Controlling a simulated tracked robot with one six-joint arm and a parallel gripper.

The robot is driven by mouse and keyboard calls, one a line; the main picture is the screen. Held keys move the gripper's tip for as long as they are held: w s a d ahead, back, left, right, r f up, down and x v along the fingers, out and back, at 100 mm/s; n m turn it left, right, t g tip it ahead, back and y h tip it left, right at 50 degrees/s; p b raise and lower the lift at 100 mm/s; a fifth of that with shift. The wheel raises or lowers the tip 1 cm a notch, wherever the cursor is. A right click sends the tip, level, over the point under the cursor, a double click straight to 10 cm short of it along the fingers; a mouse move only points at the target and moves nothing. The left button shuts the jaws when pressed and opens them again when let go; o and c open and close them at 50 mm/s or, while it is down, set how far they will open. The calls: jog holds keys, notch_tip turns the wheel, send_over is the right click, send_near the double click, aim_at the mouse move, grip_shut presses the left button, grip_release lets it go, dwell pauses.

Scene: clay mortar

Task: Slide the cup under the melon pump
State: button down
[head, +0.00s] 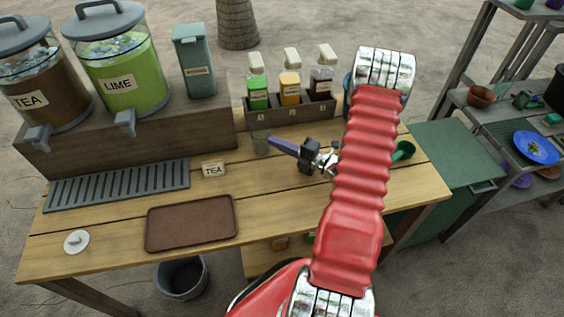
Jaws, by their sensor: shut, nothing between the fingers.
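A small clear cup (261,147) stands on the wooden table, in front of the left end of the pump rack (292,111). My gripper (271,141) is shut and empty. Its purple-grey fingers point left, low over the table, with the tips right beside the cup. I cannot tell whether they touch it.
The tea dispenser (38,85), lime dispenser (124,68) and grey-green canister (195,65) stand on a raised shelf at back left. A drip grate (118,186), brown tray (191,224), tea card (213,169) and white lid (76,242) lie further left. A green scoop (404,150) is right of my arm.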

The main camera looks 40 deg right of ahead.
jog(key=w, duration=0.1)
jog(key=w+d, duration=0.1)
jog(key=w, duration=0.1)
jog(key=w+d, duration=0.1)
jog(key=shift+w+d, duration=0.1)
jog(key=shift+w, duration=0.3)
jog(key=shift+s+a, duration=0.2)
jog(key=shift+s, duration=0.2)
jog(key=s, duration=0.1)
jog(key=s+a, duration=0.1)
jog(key=s, duration=0.1)
jog(key=shift+a, duration=0.2)
jog(key=v, duration=0.9)
jog(key=shift+s+d, duration=0.2)
jog(key=shift+s, duration=0.15)
